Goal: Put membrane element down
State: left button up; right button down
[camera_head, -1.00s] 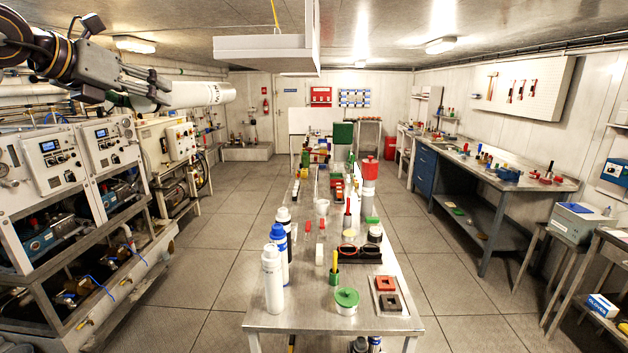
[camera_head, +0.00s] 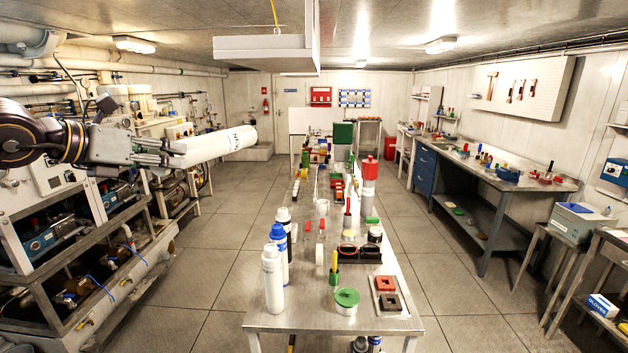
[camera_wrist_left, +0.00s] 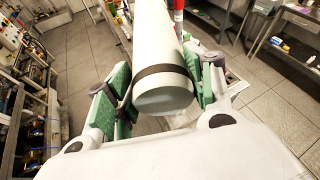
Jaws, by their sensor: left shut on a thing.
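The membrane element (camera_head: 215,146) is a long white cylinder with dark lettering near its far end. My left gripper (camera_head: 165,152) is shut on its near end and holds it in mid-air at the left, level and pointing right, over the floor between the machine racks and the long table. In the left wrist view the membrane element (camera_wrist_left: 160,62) lies between the green finger pads of my left gripper (camera_wrist_left: 158,88), with a dark band around it near its rounded end. My right gripper is not in view.
Machine racks (camera_head: 75,250) line the left. Floor between them is clear (camera_head: 215,250). A white panel (camera_head: 265,50) hangs overhead.

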pick_arm(q)
jog(key=s+d+f+m+g+h, duration=0.1)
jog(key=s+d+f+m+h, duration=0.15)
jog(key=f, duration=1.05)
jog(key=s+d+f+m+g+h, duration=0.1)
jog(key=s+d+f+g, duration=0.15)
jog(key=f, duration=1.05)
jog(key=s+d+f+m+g+h, duration=0.1)
jog(key=s+d+f+m+h, duration=0.15)
jog(key=f, duration=1.05)
jog(key=s+d+r+m+g, duration=0.2)
jog(key=d+r, duration=0.1)
jog(key=d, duration=0.4)
jog(key=s+d+r+m+g+h, duration=0.1)
jog(key=s+d+r+m+g, duration=0.1)
jog(key=d+r, duration=0.2)
jog(key=d, duration=0.3)
jog(key=shift+g, duration=0.35)
jog(key=shift+w+r, duration=0.15)
jog(key=w+a+f+n+t+y, duration=0.1)
jog(key=a+f+n+t, duration=0.1)
jog(key=a, duration=0.4)
jog(key=w+a+f+n+t+y, duration=0.1)
jog(key=w+a+f+n+t, duration=0.1)
jog(key=a, duration=0.5)
jog(key=shift+a+f+t, duration=0.2)
jog(key=shift+f+t, duration=0.3)
jog(key=shift+f, duration=0.85)
